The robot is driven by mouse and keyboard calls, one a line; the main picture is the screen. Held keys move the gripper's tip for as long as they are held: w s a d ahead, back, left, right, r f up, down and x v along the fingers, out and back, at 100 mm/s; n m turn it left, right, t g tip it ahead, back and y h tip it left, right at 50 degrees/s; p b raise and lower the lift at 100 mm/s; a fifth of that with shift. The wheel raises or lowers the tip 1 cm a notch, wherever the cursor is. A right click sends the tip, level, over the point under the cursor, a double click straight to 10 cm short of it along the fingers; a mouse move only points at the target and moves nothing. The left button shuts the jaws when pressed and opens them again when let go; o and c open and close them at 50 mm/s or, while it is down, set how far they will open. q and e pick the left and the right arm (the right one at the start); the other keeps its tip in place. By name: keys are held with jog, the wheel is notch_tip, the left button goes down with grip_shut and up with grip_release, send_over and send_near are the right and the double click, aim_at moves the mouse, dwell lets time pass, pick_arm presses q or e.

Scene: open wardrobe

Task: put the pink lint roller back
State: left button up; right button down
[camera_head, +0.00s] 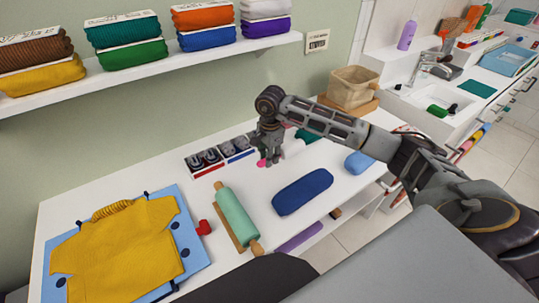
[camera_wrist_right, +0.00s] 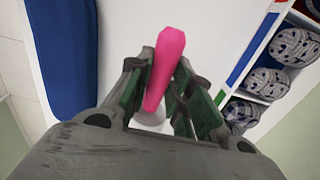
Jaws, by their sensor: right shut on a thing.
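The pink lint roller shows its pink handle (camera_wrist_right: 166,68) in the right wrist view, between the fingers of my right gripper (camera_wrist_right: 158,95). A pale part of it shows just below the fingers, and the rest is hidden by the gripper. In the head view my right gripper (camera_head: 270,150) is over the white table, beside the grey rolled items, with a bit of pink handle (camera_head: 263,163) at its fingertips. A white roller part (camera_head: 292,147) seems to extend to its right. My left gripper is not in view.
On the white table (camera_head: 120,190) are a yellow shirt (camera_head: 115,250) on a blue board, a green rolling pin (camera_head: 236,217), a dark blue cloth (camera_head: 302,191), a blue bundle (camera_head: 359,162) and divided trays (camera_head: 206,160). A wicker basket (camera_head: 352,87) stands at the back right. A shelf of folded towels hangs above.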

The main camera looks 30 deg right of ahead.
jog(key=shift+f, duration=0.75)
jog(key=shift+f+b, duration=0.85)
jog(key=shift+f, duration=0.3)
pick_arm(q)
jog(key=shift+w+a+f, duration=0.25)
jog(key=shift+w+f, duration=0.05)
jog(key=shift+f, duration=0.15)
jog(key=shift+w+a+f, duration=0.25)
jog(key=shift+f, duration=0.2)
pick_arm(e)
jog(key=shift+f, duration=0.4)
pick_arm(q)
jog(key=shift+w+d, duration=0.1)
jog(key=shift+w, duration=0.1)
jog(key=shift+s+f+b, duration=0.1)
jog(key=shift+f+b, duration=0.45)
jog(key=shift+b, duration=0.2)
pick_arm(e)
jog(key=shift+f, duration=0.6)
jog(key=c, duration=1.2)
grip_release()
